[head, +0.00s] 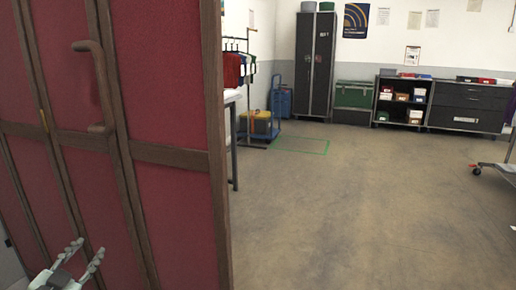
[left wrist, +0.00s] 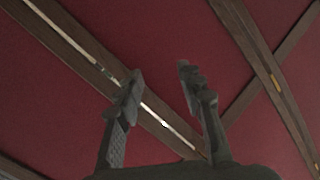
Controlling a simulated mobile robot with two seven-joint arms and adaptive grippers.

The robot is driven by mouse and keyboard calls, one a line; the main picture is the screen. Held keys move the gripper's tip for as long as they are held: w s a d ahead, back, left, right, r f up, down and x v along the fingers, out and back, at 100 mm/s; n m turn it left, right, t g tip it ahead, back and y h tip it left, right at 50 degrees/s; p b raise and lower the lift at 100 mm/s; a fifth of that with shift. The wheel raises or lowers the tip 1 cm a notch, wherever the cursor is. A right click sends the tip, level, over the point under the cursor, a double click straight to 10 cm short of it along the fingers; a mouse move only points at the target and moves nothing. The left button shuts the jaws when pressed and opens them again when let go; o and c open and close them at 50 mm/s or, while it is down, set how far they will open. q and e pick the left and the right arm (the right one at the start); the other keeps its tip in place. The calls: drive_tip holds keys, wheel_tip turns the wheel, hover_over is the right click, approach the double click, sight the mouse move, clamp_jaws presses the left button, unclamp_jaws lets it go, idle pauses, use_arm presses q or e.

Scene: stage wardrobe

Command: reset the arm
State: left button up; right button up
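My left gripper (head: 84,256) is at the lower left of the head view, in front of a red panelled wardrobe door or screen (head: 170,80) with brown wooden framing. Its two fingers are apart with nothing between them. In the left wrist view the fingers (left wrist: 160,95) also stand apart and empty, with the red panels (left wrist: 60,110) and brown strips behind them. I cannot tell the exact gap between fingertips and panel. A brown handle (head: 100,85) is on the panel above the gripper. My right gripper is in neither view.
The red panel fills the left side closely. A dark locker (head: 314,65), a green trunk (head: 354,95) and low shelves line the back wall. The middle floor is clear; a wheeled rack (head: 497,168) is at right.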

use_arm(q)
drive_tip(key=s+d+f+g+y, duration=0.1)
drive_tip(key=s+d+f+g, duration=0.1)
drive_tip(key=s+f+g, duration=0.7)
drive_tip(key=s+d+f+g+y, duration=0.1)
drive_tip(key=s+d+f+g, duration=0.25)
drive_tip(key=s+f, duration=0.95)
drive_tip(key=s+d+f+n+h, duration=0.1)
drive_tip(key=d+f, duration=0.1)
drive_tip(key=d, duration=0.4)
drive_tip(key=s+d+f+n+g+h, duration=0.1)
drive_tip(key=d+f+h, duration=0.1)
drive_tip(key=d, duration=0.4)
drive_tip(key=shift+s+f+n+p, duration=0.2)
drive_tip(key=shift+f+n+p, duration=0.2)
drive_tip(key=shift+f, duration=0.35)
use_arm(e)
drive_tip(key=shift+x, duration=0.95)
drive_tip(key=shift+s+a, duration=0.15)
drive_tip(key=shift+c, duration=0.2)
